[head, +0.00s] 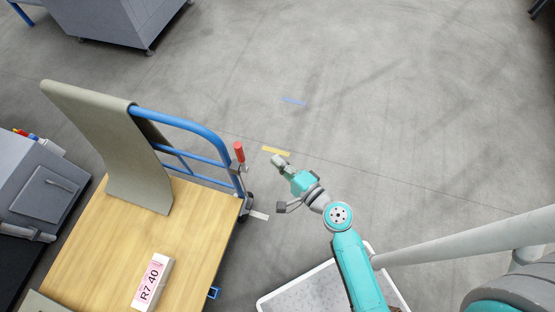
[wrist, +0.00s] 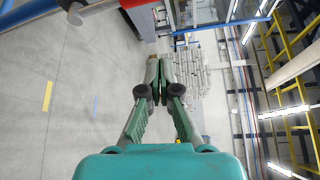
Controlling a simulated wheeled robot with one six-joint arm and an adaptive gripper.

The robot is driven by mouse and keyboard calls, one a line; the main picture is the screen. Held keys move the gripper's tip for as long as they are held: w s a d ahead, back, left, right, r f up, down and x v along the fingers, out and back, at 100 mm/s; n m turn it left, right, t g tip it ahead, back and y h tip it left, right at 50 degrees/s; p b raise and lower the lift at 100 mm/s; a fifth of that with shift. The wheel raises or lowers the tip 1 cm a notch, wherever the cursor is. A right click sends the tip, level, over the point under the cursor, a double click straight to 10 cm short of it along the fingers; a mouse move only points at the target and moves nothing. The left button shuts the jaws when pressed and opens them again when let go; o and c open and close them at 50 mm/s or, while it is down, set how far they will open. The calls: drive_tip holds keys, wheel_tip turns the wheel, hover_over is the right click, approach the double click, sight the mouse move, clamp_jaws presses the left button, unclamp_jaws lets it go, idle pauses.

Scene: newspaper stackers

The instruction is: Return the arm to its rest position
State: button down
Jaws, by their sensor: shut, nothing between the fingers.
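My gripper (head: 279,161) is at the end of my teal arm, in the middle of the head view. It is held out over the grey floor, just right of the cart's blue handle. In the wrist view my gripper (wrist: 160,66) has its two green fingers together with nothing between them. The wrist camera looks across the hall, and its picture is turned on its side.
A cart with a wooden deck (head: 190,235), blue handle (head: 185,122) and red grip (head: 239,152) stands at left. A box labelled R7 40 (head: 152,282) lies on it. A grey machine (head: 45,185) is further left. The floor ahead and right (head: 400,130) is clear.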

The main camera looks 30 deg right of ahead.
idle(0.3)
drive_tip(key=s+d+f+n+g+h, duration=0.15)
drive_tip(key=s+n+h, duration=0.35)
drive_tip(key=s, duration=1.1)
drive_tip(key=s+r+n, duration=1.2)
drive_tip(key=s, duration=0.1)
drive_tip(key=shift+y, duration=0.3)
drive_tip(key=shift+a+r, duration=0.1)
